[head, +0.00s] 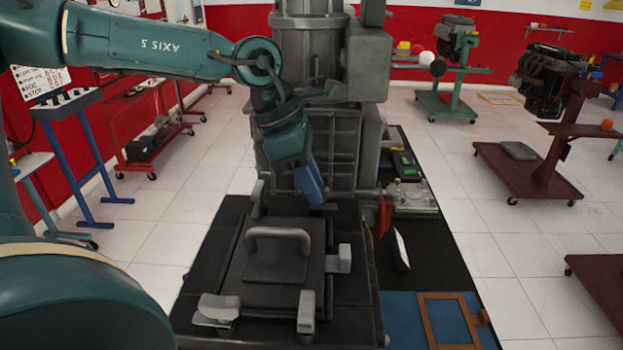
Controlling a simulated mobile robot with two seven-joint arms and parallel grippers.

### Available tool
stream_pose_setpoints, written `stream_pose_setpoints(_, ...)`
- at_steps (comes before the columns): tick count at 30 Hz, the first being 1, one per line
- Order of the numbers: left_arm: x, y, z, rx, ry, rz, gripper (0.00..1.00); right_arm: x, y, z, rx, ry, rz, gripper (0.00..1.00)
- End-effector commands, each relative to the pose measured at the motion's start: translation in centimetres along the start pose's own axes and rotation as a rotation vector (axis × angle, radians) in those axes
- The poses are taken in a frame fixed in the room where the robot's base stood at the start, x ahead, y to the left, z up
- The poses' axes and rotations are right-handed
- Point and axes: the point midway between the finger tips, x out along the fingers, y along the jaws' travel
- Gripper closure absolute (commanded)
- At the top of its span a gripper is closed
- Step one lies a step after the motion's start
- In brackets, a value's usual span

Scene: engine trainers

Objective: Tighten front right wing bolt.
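A dark square hatch cover (265,297) with a grey loop handle (278,234) lies on a black top in the centre foreground. Grey wing bolts stand around its edge: one at the front right (306,311), one at the front left (217,309), one at the right side (339,260) and one at the back left (258,199). My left gripper (311,184) hangs tilted downward behind the cover, at its blue end, well away from the front right bolt. Its fingers cannot be made out clearly. My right gripper is out of view.
A tall grey machine (335,150) rises behind the cover. A red part (385,217) sticks out at its right. A brown frame (425,318) lies on a blue mat (400,318) at lower right. Engine stands (548,160) occupy the right, with clear white floor between.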

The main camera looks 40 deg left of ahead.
Motion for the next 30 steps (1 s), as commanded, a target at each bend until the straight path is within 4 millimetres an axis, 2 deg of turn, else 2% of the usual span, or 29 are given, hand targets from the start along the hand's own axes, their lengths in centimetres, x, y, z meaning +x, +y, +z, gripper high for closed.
stream_pose_setpoints(2,-0.02,0.00,0.01,0.000,0.000,0.000,0.80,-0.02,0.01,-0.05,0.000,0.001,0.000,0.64)
stream_pose_setpoints(9,-0.04,0.01,0.01,0.000,-0.001,0.000,1.00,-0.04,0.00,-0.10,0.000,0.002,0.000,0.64)
stream_pose_setpoints(20,0.02,0.03,0.00,0.021,-0.002,-0.009,1.00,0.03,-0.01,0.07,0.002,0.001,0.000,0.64)
stream_pose_setpoints(30,0.16,0.19,-0.02,0.198,-0.003,-0.084,1.00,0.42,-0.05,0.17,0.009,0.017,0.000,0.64)
